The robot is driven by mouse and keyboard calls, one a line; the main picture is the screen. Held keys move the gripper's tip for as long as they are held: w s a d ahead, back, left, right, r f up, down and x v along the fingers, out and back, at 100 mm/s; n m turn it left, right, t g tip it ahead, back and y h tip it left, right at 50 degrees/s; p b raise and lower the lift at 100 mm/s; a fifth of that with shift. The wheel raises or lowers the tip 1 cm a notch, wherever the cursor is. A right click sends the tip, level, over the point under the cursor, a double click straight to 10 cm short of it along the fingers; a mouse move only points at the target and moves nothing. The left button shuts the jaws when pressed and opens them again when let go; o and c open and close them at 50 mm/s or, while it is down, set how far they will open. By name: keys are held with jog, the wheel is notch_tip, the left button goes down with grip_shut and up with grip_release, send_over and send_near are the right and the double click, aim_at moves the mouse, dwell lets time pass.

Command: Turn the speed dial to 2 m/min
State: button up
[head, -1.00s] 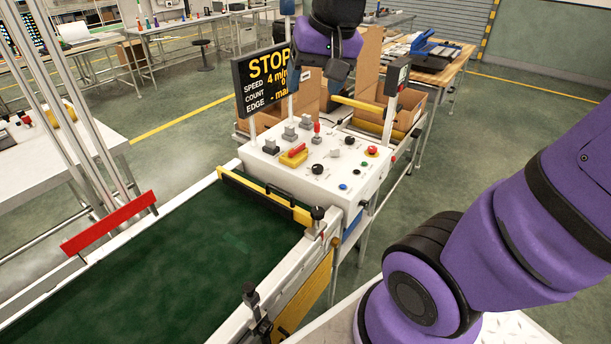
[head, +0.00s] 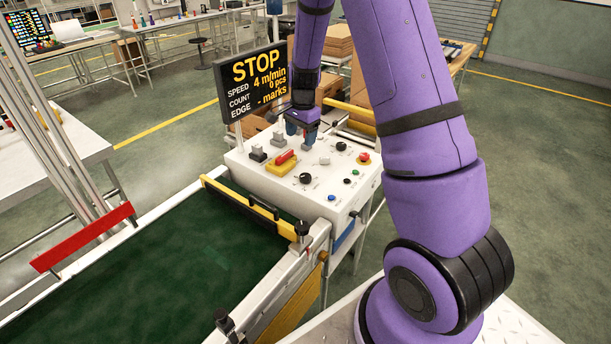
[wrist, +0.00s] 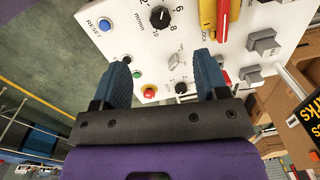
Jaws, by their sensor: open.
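The speed dial (head: 306,178) is a black knob near the front edge of the white control panel (head: 250,174). In the wrist view the speed dial (wrist: 160,17) sits at the top, beyond the fingertips, with "m/min" and numbers up to 10 around it. Its exact pointer direction is too small to tell. The display (head: 252,83) reads STOP, speed 4 m/min, count 0 pcs. My gripper (head: 300,137) is over the rear part of the panel, behind the dial and apart from it. In the wrist view my gripper (wrist: 163,62) is open, with nothing between its blue fingers.
A red emergency button (head: 364,158), a second black knob (head: 340,146) and a red-and-yellow switch (head: 284,161) are close by on the panel. A blue reset button (wrist: 105,25) is beside the dial. The green conveyor belt (head: 150,270) lies in front, with a yellow-black bar (head: 250,207) across it.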

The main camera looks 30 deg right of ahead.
jog(key=m, duration=0.2)
send_over(306, 175)
notch_tip(306, 175, down, 7)
jog(key=shift+g, duration=0.3)
notch_tip(306, 175, down, 10)
jog(key=shift+a+f, duration=0.1)
jog(key=shift+f, duration=0.15)
jog(key=c, duration=0.9)
